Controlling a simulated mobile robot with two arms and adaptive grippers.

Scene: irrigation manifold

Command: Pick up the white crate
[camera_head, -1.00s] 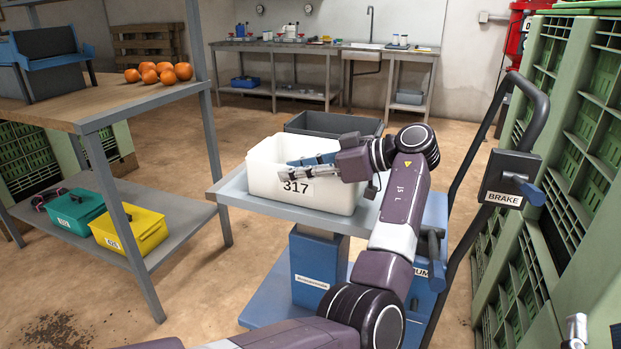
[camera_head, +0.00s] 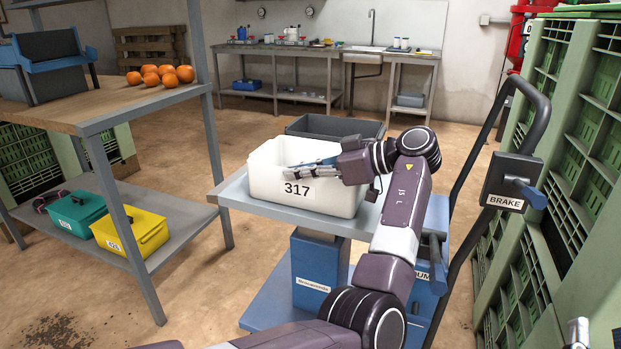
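The white crate (camera_head: 345,198), labelled 317, stands upright on the blue-grey top of a cart. My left gripper (camera_head: 298,173) is at the crate's near side, just above the label, with its fingers pointing left. The fingers overlap the near wall and rim in the picture. I cannot tell whether they touch the crate, or how far apart they are. A bit of blue shows inside the crate behind the fingers. At the bottom right edge only a small metallic tip (camera_head: 577,332) shows, perhaps part of my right gripper.
A dark grey crate (camera_head: 335,127) is behind the white one. The cart's handle with a BRAKE box (camera_head: 511,182) rises at right, beside stacked green crates (camera_head: 585,150). A shelf table (camera_head: 150,105) with oranges (camera_head: 160,76) stands left. Open floor lies between table and cart.

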